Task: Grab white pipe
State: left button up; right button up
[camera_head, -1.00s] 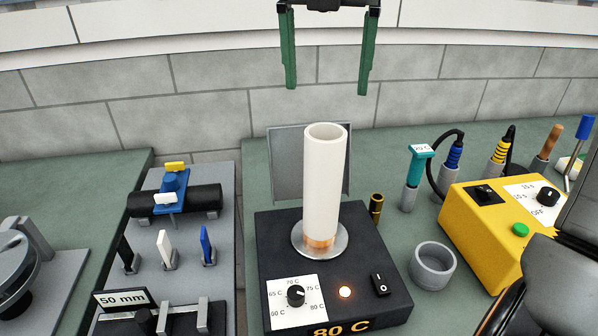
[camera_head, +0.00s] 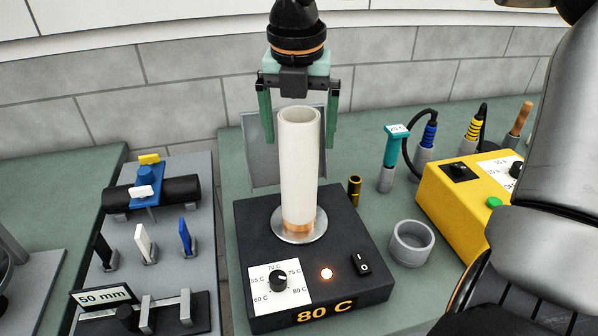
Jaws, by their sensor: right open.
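The white pipe (camera_head: 299,170) stands upright on a round metal plate (camera_head: 299,232) on a black heater box (camera_head: 255,220). A copper-coloured band shows at its foot. My right gripper (camera_head: 298,143) points down with its two green fingers apart. In the picture one finger is on each side of the pipe's upper part, with gaps between; whether they are level with it in depth is hard to tell. My left gripper is not in view.
A grey cup (camera_head: 412,243) and a yellow control box (camera_head: 465,195) stand to the right of the heater. A small black-and-gold cylinder (camera_head: 354,191) is close to the pipe's right. A grey fixture board (camera_head: 190,262) lies to the left.

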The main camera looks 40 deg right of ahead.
jog(key=shift+c, duration=0.4)
grip_shut()
dwell(0.4)
